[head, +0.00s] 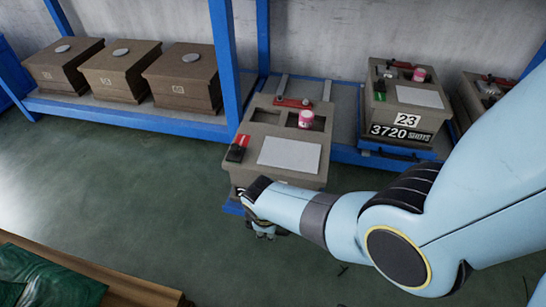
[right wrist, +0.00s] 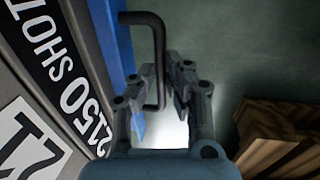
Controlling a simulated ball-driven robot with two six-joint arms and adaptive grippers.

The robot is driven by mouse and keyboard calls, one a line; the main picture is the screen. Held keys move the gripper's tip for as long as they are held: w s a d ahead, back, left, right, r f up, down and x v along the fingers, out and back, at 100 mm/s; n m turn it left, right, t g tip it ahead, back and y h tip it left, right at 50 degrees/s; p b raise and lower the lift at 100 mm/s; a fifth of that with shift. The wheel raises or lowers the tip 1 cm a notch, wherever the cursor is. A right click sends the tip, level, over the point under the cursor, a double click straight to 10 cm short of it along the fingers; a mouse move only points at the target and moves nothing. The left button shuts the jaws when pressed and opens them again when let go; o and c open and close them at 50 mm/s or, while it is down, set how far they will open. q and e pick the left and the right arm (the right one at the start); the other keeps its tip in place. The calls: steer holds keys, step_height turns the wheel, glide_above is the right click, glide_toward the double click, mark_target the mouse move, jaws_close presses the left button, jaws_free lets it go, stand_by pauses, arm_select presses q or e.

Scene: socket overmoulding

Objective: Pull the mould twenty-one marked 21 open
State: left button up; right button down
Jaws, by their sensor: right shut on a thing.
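The mould (head: 250,163) is a tan block in the middle of the head view. It stands forward of the shelf, with two rails (head: 281,86) visible behind it. Its number is hidden in the head view; the right wrist view shows its front with part of a number label (right wrist: 28,140) and a "2150 SHOTS" plate (right wrist: 68,72). A black bar handle (right wrist: 156,50) sticks out from the front. My right gripper (right wrist: 160,100) is shut on this handle; in the head view the gripper (head: 262,228) is low at the mould's front, partly hidden by my arm. My left gripper is not in view.
Mould 23 (head: 407,119) sits farther back on the blue rack (head: 235,75), with another mould (head: 468,97) to its right. Several brown boxes (head: 180,75) stand at left. A wooden crate (head: 130,287) with green contents is at the lower left. The green floor between is clear.

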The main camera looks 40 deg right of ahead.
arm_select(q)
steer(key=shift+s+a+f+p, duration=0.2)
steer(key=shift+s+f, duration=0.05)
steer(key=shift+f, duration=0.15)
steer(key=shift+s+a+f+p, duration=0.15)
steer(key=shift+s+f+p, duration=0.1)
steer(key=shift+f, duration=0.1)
arm_select(e)
steer(key=shift+s+a, duration=1.35)
steer(key=shift+a, duration=0.2)
steer(key=c, duration=1.4)
jaws_free()
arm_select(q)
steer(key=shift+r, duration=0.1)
arm_select(e)
steer(key=shift+r, duration=0.1)
